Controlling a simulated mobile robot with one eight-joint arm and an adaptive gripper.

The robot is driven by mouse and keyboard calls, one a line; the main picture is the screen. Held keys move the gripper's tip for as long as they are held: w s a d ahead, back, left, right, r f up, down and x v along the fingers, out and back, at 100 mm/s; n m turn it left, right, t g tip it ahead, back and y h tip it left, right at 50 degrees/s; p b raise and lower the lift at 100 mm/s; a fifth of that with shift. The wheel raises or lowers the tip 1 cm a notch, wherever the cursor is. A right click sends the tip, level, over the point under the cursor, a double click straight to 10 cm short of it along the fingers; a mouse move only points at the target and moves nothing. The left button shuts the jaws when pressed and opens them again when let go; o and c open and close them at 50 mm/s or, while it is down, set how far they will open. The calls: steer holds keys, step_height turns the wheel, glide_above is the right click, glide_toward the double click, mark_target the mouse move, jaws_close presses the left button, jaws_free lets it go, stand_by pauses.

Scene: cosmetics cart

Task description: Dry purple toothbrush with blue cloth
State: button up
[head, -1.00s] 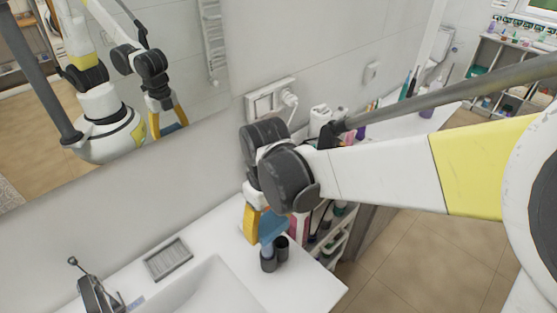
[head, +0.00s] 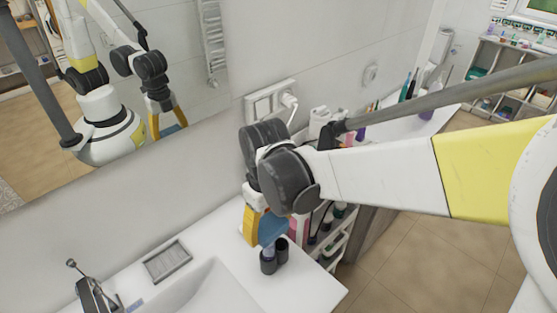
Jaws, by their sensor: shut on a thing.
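My gripper (head: 262,238) points down over the right part of the white sink counter. Its yellow finger shows on the left, and my wrist hides much of the rest. It is shut on the blue cloth (head: 273,229), which hangs just above two small dark cups (head: 268,263). A pale narrow piece shows between the cloth and the cups, too small to identify. I cannot clearly make out the purple toothbrush; the cloth and gripper cover that spot.
A soap dish (head: 168,262) and a faucet (head: 92,293) are by the sink basin (head: 215,295) on the left. A shelved cart with bottles (head: 330,225) stands right of the counter. Wall sockets (head: 272,100) and a mirror are behind. Open floor (head: 390,260) lies right.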

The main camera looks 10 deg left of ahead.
steer(key=shift+s+a+f, duration=0.1)
steer(key=shift+s+a, duration=0.6)
steer(key=shift+s, duration=0.1)
steer(key=shift+w+d, duration=0.75)
steer(key=shift+w, duration=0.05)
steer(key=shift+s+a, duration=0.75)
steer(key=shift+s, duration=0.05)
steer(key=shift+w+d+b, duration=0.3)
steer(key=shift+w+d, duration=0.4)
steer(key=shift+w, duration=0.15)
steer(key=shift+s+a, duration=0.65)
steer(key=shift+s, duration=0.2)
steer(key=shift+w+d, duration=0.35)
steer(key=shift+w, duration=0.2)
steer(key=shift+w+d, duration=0.3)
steer(key=shift+d, duration=0.05)
steer(key=shift+s+a, duration=0.7)
steer(key=shift+s, duration=0.15)
steer(key=shift+w+d, duration=0.75)
steer(key=shift+w, duration=0.15)
step_height(320, 180, up, 7)
steer(key=p, duration=0.4)
steer(key=shift+r+p, duration=0.2)
steer(key=shift+p, duration=0.2)
